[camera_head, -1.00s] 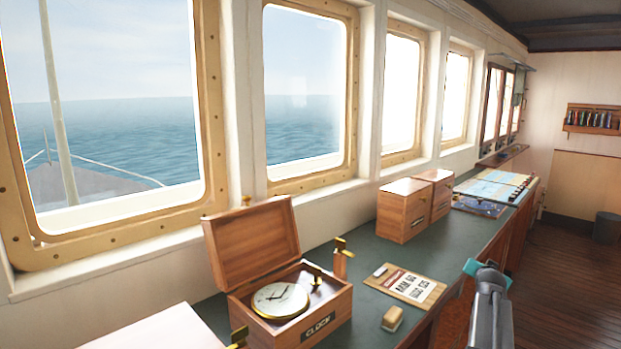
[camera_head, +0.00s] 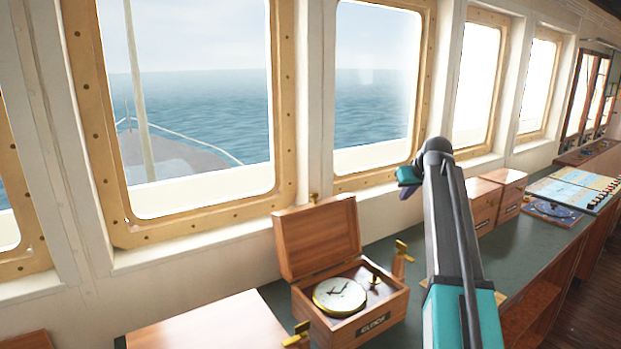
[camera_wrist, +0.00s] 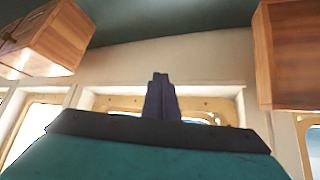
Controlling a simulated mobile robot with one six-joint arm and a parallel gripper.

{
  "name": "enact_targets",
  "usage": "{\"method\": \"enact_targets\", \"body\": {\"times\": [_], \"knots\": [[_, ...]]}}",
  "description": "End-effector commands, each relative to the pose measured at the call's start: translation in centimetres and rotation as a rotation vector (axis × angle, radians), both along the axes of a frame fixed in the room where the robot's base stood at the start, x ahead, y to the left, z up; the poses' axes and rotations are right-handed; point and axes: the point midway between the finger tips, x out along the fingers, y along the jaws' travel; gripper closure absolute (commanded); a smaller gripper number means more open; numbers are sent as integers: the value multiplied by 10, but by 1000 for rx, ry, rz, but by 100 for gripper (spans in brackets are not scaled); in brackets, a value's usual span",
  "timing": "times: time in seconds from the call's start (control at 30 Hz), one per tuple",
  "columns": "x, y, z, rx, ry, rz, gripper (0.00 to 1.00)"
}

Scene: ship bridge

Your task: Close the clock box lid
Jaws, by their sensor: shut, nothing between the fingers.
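The clock box (camera_head: 372,322) stands on the green counter with its lid (camera_head: 318,237) raised upright at the back, on the window side. A round clock (camera_head: 340,296) with a pale dial and brass rim sits inside. Brass fittings show at the box's sides. My gripper (camera_head: 407,191) is above the counter to the right of the raised lid and higher than it, apart from the box. Its dark fingers are shut and empty in the wrist view (camera_wrist: 160,80). A wooden surface (camera_wrist: 290,55) fills the right of the wrist view; I cannot tell for sure which box it is.
Two closed wooden boxes (camera_head: 484,203) stand farther right, partly hidden by my arm. Charts (camera_head: 580,190) lie beyond them. A wooden surface (camera_head: 205,325) lies left of the clock box. Windows (camera_head: 195,100) line the wall behind the counter. The air above the clock is clear.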

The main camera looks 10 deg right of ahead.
Motion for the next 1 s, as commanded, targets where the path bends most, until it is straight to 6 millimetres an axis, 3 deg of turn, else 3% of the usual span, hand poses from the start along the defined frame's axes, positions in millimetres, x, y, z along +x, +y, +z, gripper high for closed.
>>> {"method": "enact_targets", "body": {"times": [0.03, 0.27, 0.6, 0.8, 1.0], "knots": [[10, 21, 15, -1, 25, 40, 100], [25, 115, 53, -11, 161, 210, 100], [20, 247, 118, -41, 358, 448, 100], [8, 296, 144, -59, 436, 538, 100], [3, 310, 151, -64, 463, 567, 100]]}}
